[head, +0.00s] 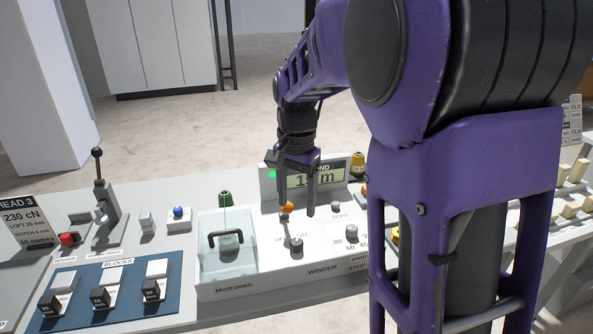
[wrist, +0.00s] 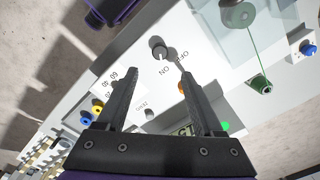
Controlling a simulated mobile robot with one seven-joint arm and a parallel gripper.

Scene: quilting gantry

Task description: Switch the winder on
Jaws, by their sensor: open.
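The winder panel (head: 318,259) is a pale box marked "WINDER". On it is a small dark-topped switch knob (head: 296,243) with OFF and ON lettering beside it. The wrist view shows this knob (wrist: 159,51) just beyond my fingertips, with "ON" and "OFF" on its near side. I cannot tell which word it points to. My gripper (head: 297,209) hangs above the panel, fingers down, open and empty. In the wrist view its two fingers (wrist: 157,74) are apart, and neither seems to touch the knob.
A clear cover (head: 228,262) with a black handle stands left of the knob, a green spool (head: 225,198) behind it. A numbered dial (head: 352,232) is to the right. A display (head: 317,177) with a green lamp (head: 272,174) and an orange part (head: 286,208) are behind.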

